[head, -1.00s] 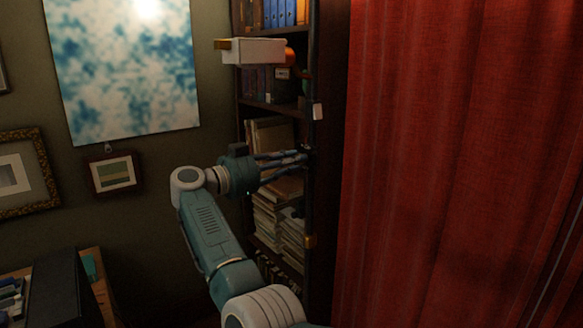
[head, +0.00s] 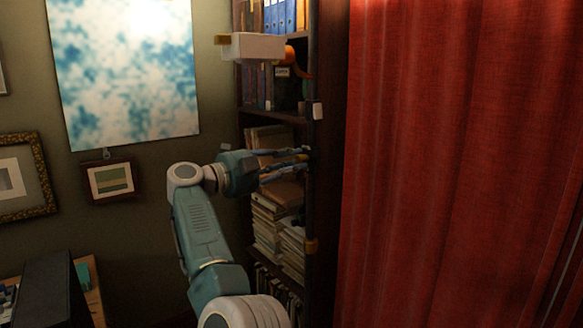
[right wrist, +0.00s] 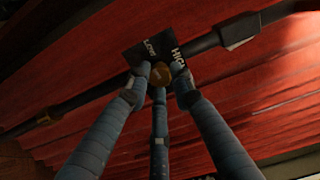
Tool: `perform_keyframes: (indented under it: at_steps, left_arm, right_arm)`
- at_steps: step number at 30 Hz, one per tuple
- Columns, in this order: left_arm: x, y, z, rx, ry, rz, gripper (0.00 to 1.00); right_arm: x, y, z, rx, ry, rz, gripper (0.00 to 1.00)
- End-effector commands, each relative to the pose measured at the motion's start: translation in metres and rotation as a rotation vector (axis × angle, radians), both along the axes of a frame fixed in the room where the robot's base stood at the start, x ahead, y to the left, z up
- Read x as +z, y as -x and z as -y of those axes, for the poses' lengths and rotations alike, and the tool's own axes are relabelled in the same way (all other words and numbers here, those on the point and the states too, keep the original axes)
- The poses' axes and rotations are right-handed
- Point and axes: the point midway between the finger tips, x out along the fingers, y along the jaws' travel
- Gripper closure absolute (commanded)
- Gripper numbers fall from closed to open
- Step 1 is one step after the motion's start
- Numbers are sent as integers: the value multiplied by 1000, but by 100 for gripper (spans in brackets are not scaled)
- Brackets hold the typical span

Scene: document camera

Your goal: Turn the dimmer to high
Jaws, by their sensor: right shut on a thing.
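The dimmer shows in the right wrist view as a round brass knob (right wrist: 160,74) on a dark plate (right wrist: 134,57). The plate reads LOW on the left and HIGH on the right. The plate sits on a dark pole (right wrist: 85,100). The three blue fingers of my right gripper (right wrist: 159,88) are closed around the knob. In the head view my right gripper (head: 300,156) reaches right to the dark upright in front of the bookshelf; the knob is too small to make out there. My left gripper is not in view.
A white box-shaped head (head: 258,47) with an orange part hangs above my right arm. The bookshelf (head: 275,116) holds binders and paper stacks. A red curtain (head: 450,170) fills the right side. Framed pictures hang on the left wall, above a black box (head: 52,290).

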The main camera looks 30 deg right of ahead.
Motion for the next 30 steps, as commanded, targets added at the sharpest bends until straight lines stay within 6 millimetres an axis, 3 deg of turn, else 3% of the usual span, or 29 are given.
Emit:
perform_keyframes:
  at_steps: [30]
  left_arm:
    - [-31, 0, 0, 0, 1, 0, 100]
  right_arm:
    - [-3, 0, 0, -1, -79, 962, 100]
